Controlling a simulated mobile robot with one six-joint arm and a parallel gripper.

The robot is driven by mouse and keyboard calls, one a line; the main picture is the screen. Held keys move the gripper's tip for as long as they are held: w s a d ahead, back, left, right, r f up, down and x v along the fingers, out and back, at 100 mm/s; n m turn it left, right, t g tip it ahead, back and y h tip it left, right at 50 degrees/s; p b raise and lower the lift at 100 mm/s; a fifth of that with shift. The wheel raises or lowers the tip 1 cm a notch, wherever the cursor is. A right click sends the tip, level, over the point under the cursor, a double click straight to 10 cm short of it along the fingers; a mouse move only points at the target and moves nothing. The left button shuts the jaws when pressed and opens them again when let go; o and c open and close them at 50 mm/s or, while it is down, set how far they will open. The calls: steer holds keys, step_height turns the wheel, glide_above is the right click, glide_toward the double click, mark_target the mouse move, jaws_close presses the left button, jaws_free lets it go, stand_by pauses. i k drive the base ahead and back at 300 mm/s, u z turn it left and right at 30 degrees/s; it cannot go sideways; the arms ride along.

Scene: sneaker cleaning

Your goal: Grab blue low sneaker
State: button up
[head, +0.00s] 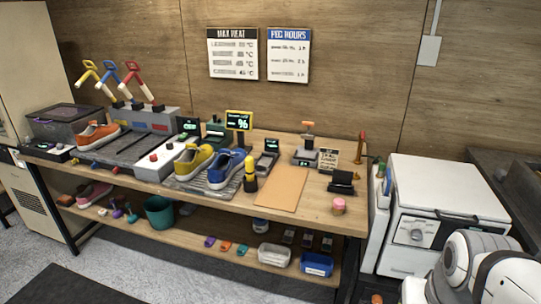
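The blue low sneaker (226,169) sits on a grey mat on the wooden workbench (322,215), near the middle of the bench. It stands just right of a yellow sneaker (194,160), with a black-and-yellow bottle-like item (250,175) close on its right. My gripper is not in view. Only white rounded links of my arm show at the bottom right, well apart from the blue sneaker.
An orange sneaker (98,135) is at the bench's left, and a pink shoe (94,194) is on the lower shelf. A small green display (239,121) stands behind the blue sneaker. A bare tan board (275,188) lies to its right. A white appliance (440,205) stands right of the bench.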

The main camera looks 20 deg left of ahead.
mark_target(228, 163)
steer(key=k, duration=1.25)
steer(key=u, duration=0.75)
steer(key=i, duration=0.95)
steer(key=u, duration=0.6)
steer(key=i, duration=1.95)
steer(key=z, duration=0.6)
steer(key=k, duration=0.75)
steer(key=z, duration=0.2)
steer(key=i, duration=0.7)
